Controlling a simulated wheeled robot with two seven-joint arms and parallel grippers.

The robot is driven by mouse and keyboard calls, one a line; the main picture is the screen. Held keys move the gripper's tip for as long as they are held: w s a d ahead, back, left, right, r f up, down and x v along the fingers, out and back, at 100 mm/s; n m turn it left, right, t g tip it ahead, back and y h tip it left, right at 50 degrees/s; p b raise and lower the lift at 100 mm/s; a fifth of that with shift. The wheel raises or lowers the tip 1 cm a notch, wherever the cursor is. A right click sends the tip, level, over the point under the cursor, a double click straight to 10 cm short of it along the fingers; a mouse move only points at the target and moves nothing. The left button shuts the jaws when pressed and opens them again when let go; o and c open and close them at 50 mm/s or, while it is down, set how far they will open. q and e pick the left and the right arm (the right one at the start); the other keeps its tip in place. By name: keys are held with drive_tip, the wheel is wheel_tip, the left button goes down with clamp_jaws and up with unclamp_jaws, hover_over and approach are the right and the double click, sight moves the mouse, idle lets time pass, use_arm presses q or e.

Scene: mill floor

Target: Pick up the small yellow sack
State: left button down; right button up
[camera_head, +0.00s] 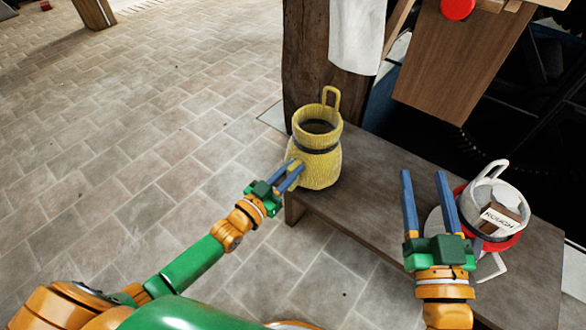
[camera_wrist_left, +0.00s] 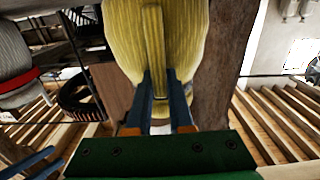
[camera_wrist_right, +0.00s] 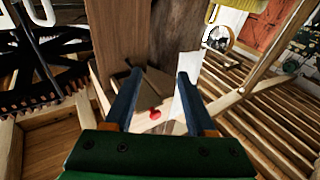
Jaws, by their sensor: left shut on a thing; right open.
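The small yellow sack (camera_head: 318,160) stands upright at the near left corner of the low dark table, with an open top, a dark band round its neck and a loop handle above. My left gripper (camera_head: 293,170) is at its lower left side, shut on a yellow strap of the sack. In the left wrist view the strap (camera_wrist_left: 154,60) runs down between the fingers, with the sack body (camera_wrist_left: 190,40) behind it. My right gripper (camera_head: 426,182) is open and empty over the table, to the right of the sack. Its spread fingers also show in the right wrist view (camera_wrist_right: 153,85).
A wooden post (camera_head: 305,70) with a white cloth (camera_head: 356,35) rises behind the yellow sack. The table (camera_head: 385,175) is clear between the sacks. The tiled floor at left is open.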

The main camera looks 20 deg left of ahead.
sight(305, 150)
use_arm(q)
drive_tip(key=r+p, duration=0.1)
drive_tip(key=r, duration=0.2)
drive_tip(key=shift+s+p, duration=0.2)
drive_tip(key=shift+p, duration=0.2)
drive_tip(key=shift+s+d+r+p, duration=0.15)
drive_tip(key=shift+s+r+p, duration=0.35)
drive_tip(key=shift+r+p, duration=0.05)
drive_tip(key=s+d+r+p, duration=0.2)
drive_tip(key=s+r+p, duration=0.6)
drive_tip(key=s, duration=0.4)
drive_tip(key=shift+s, duration=0.2)
use_arm(e)
drive_tip(key=s+d+f+g+h, duration=0.1)
drive_tip(key=s+f+g, duration=0.4)
drive_tip(key=f, duration=0.6)
drive_tip(key=s+d+f+g+h, duration=0.2)
drive_tip(key=s+f+g, duration=0.4)
drive_tip(key=f, duration=0.6)
drive_tip(key=s+d+f+m+g+h, duration=0.1)
drive_tip(key=s+d+f+g, duration=0.3)
drive_tip(key=f, duration=0.7)
drive_tip(key=shift+s+f+g+h, duration=0.35)
drive_tip(key=shift+s+g, duration=0.65)
drive_tip(key=shift+s, duration=1.35)
